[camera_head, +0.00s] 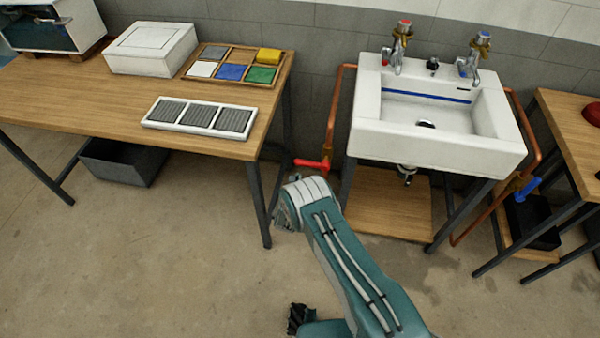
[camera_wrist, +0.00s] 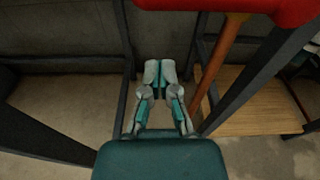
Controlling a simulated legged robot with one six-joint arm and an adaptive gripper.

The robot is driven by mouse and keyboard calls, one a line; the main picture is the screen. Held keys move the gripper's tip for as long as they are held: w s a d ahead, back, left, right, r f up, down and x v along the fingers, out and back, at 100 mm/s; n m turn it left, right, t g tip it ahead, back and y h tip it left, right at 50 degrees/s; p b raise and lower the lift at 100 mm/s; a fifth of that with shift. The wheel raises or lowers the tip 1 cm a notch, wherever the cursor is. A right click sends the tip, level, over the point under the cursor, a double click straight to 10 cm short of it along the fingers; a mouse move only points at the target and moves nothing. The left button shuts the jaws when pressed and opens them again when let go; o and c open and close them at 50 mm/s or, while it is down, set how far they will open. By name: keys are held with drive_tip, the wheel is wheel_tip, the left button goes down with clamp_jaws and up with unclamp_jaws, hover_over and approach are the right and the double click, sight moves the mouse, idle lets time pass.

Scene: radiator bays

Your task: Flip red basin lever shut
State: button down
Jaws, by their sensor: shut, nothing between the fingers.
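The red lever (camera_head: 312,164) sits on the copper pipe (camera_head: 332,118) at the left of the white basin (camera_head: 440,150). It points roughly sideways, across the upright pipe. In the wrist view the red lever (camera_wrist: 230,8) is large and close along the top edge, with the copper pipe (camera_wrist: 218,65) running down from it. My gripper (camera_wrist: 160,72) is shut and empty, with its fingertips below the lever in that picture. In the head view my wrist is just below the lever and hides the fingers. I cannot tell whether anything touches the lever.
A wooden table (camera_head: 90,95) stands left, its dark leg (camera_head: 258,205) close to my arm. A blue lever (camera_head: 527,189) is on the basin's right pipe. A wooden shelf (camera_head: 388,205) lies under the basin. The floor in front is clear.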

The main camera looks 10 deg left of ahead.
drive_tip(key=s+r, duration=0.1)
drive_tip(key=s, duration=0.6)
drive_tip(key=w+d+r+m+g+h, duration=0.1)
drive_tip(key=w+d+r+m+h, duration=0.1)
drive_tip(key=d+r+m+h, duration=0.5)
drive_tip(key=w+d+r+m+g+h, duration=0.15)
drive_tip(key=d+r, duration=0.35)
drive_tip(key=r, duration=0.7)
drive_tip(key=s+d+r+m+g+h, duration=0.1)
drive_tip(key=s+d+r+m+g, duration=0.15)
drive_tip(key=d+r+m, duration=0.35)
drive_tip(key=s+d+r+m+g+h, duration=0.1)
drive_tip(key=s+d+r+m+g, duration=0.1)
drive_tip(key=d+r+m+g, duration=0.45)
drive_tip(key=s+d+r+m+g+y, duration=0.1)
drive_tip(key=s+d+r+m+y, duration=0.15)
drive_tip(key=s+r, duration=0.4)
drive_tip(key=s+d+r+m+g+y, duration=0.1)
drive_tip(key=s+d+r+m, duration=0.3)
drive_tip(key=s+r, duration=0.3)
drive_tip(key=s+a+r+m+t+y, duration=0.1)
drive_tip(key=s+m+y, duration=0.3)
drive_tip(key=s, duration=0.4)
drive_tip(key=s+a+r+m+t+y, duration=0.1)
drive_tip(key=s+a+r+m+y, duration=0.2)
drive_tip(key=s, duration=0.6)
drive_tip(key=shift+s+r+m+t+y, duration=0.2)
drive_tip(key=shift+m+t+y, duration=0.2)
drive_tip(key=shift+m, duration=0.45)
